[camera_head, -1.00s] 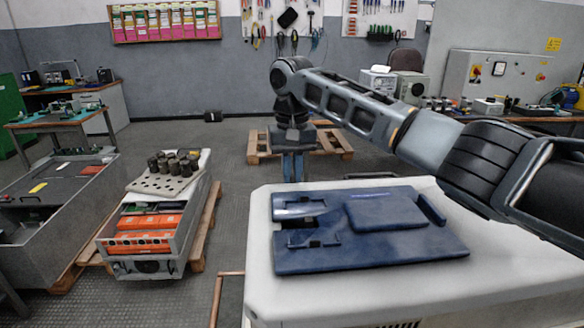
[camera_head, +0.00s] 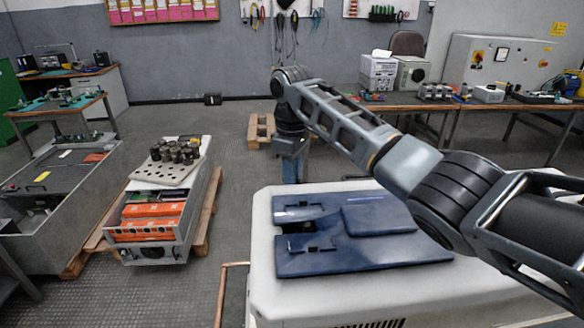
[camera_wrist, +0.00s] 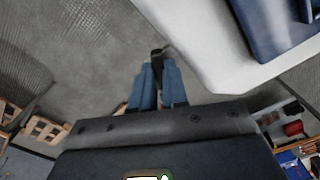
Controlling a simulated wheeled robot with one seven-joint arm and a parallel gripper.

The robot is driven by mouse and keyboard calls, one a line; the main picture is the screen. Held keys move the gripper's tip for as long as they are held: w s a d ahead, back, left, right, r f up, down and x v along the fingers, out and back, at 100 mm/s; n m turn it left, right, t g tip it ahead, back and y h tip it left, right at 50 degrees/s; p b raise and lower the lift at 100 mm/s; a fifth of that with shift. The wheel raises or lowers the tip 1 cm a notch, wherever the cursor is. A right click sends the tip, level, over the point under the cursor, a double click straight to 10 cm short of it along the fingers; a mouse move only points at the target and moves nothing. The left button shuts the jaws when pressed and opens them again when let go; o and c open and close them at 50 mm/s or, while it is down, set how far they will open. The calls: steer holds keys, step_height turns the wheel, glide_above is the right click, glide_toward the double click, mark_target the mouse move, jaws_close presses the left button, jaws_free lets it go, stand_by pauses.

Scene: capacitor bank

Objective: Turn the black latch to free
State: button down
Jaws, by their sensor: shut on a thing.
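My gripper (camera_head: 291,170) points down just beyond the far left edge of the white cabinet in the head view. Its blue fingers show in the wrist view (camera_wrist: 158,85), closed together on a small black piece. This black piece, which looks like the black latch (camera_wrist: 157,55), sticks out from between the fingertips. In the wrist view it lies close to the edge of the white cabinet (camera_wrist: 200,45). The latch is hidden in the head view, so I cannot tell how far it is turned.
A dark blue panel (camera_head: 360,252) lies on the white cabinet top. An open grey unit with orange blocks (camera_head: 150,225) stands on a pallet to the left. A copper pipe (camera_head: 222,290) runs beside the cabinet. Bare floor (camera_head: 235,170) lies between them.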

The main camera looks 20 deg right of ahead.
steer(key=n, duration=0.5)
steer(key=shift+n+p, duration=0.3)
steer(key=shift+n, duration=0.1)
stand_by(0.4)
steer(key=c, duration=1.1)
jaws_free()
steer(key=shift+c, duration=0.2)
